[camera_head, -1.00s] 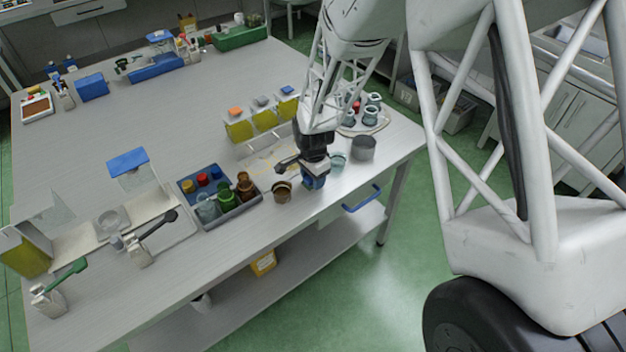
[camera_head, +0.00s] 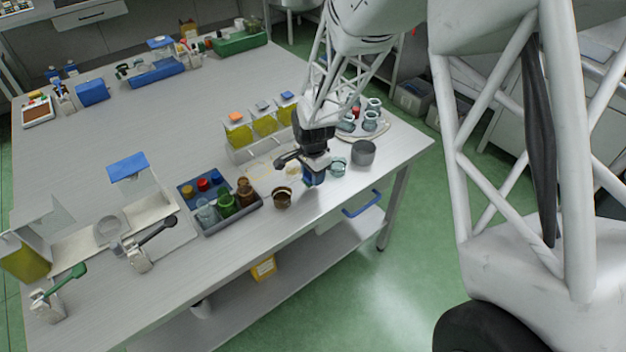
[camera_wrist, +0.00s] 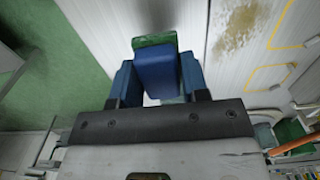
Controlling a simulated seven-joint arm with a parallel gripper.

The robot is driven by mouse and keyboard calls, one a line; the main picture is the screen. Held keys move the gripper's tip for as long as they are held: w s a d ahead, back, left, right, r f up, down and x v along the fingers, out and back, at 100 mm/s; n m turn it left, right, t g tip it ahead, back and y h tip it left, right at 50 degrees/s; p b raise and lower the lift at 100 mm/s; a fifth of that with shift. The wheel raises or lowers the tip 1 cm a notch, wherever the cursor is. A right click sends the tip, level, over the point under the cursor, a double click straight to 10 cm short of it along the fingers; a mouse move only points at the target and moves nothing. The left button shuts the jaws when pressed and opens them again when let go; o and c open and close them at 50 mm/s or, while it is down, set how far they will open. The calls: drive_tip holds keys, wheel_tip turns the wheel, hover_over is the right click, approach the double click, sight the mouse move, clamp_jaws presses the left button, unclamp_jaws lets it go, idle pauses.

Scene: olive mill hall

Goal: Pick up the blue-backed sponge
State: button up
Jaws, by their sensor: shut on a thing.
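The blue-backed sponge (camera_wrist: 156,72) shows in the wrist view as a blue block with a green face at its far end. It sits between the two blue fingers of my gripper (camera_wrist: 158,82), which is shut on it. In the head view my gripper (camera_head: 313,178) is near the front edge of the table, to the right of a small brown pot. There I cannot tell the sponge apart from the blue fingers.
The brown pot (camera_head: 282,198), a glass beaker (camera_head: 337,167) and a grey pot (camera_head: 363,153) stand close to my gripper. A grey crate (camera_head: 232,221) of bottles is to the left. Yellow-filled containers (camera_head: 263,124) stand behind.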

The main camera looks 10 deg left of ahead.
drive_tip(key=s+d, duration=0.3)
drive_tip(key=s, duration=0.4)
drive_tip(key=s+d+r, duration=0.1)
drive_tip(key=s+d, duration=0.2)
drive_tip(key=s, duration=0.4)
drive_tip(key=shift+s+r, duration=0.2)
drive_tip(key=shift+s, duration=0.15)
drive_tip(key=shift+d, duration=0.1)
drive_tip(key=o, duration=0.4)
drive_tip(key=shift+c, duration=1.2)
drive_tip(key=w+a+r, duration=0.1)
drive_tip(key=w+a, duration=0.2)
drive_tip(key=w, duration=0.5)
drive_tip(key=w+a+r, duration=0.1)
drive_tip(key=w+a, duration=0.2)
drive_tip(key=w, duration=0.6)
drive_tip(key=w+a+r, duration=0.1)
drive_tip(key=w+a, duration=0.2)
drive_tip(key=w, duration=0.5)
drive_tip(key=shift+w+r, duration=0.25)
